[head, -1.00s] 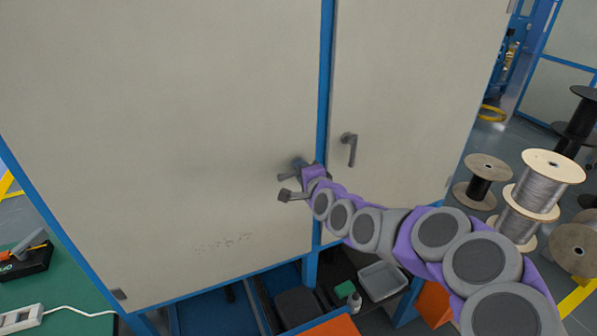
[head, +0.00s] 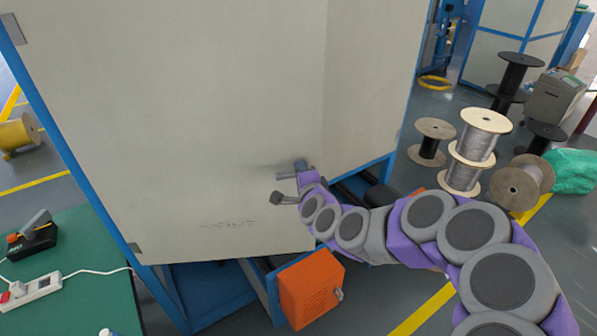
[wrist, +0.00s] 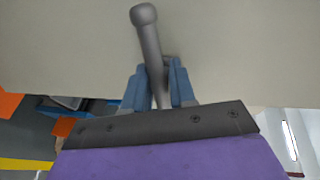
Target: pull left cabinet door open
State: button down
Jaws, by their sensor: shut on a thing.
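The left cabinet door (head: 200,110) is a large pale panel, standing swung out from the blue frame in the head view. Its grey lever handle (wrist: 148,45) shows in the wrist view, with its rounded end pointing up and its lower part between my fingers. My gripper (head: 290,186) is at the door's right edge in the head view; it also shows in the wrist view (wrist: 158,88), its blue-grey fingers shut on the handle. The right door (head: 375,80) is partly hidden behind the left door.
An orange box (head: 310,288) juts out below the door. A green table (head: 70,270) with a power strip (head: 35,288) is at the left. Several cable spools (head: 475,140) stand on the floor at the right.

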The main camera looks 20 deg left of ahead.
jog(key=shift+d+r, duration=0.15)
jog(key=shift+d, duration=0.05)
jog(key=shift+w+a+f, duration=0.25)
jog(key=shift+w+a, duration=0.15)
jog(key=shift+a, duration=0.15)
jog(key=c, duration=1.3)
grip_release()
jog(key=shift+a, duration=0.1)
jog(key=shift+o, duration=1.3)
jog(key=shift+s+d, duration=0.1)
jog(key=shift+d, duration=0.1)
jog(key=shift+d+r, duration=0.1)
jog(key=shift+d, duration=0.05)
jog(key=b+v, duration=1.1)
jog(key=v, duration=0.6)
jog(key=shift+b, duration=0.4)
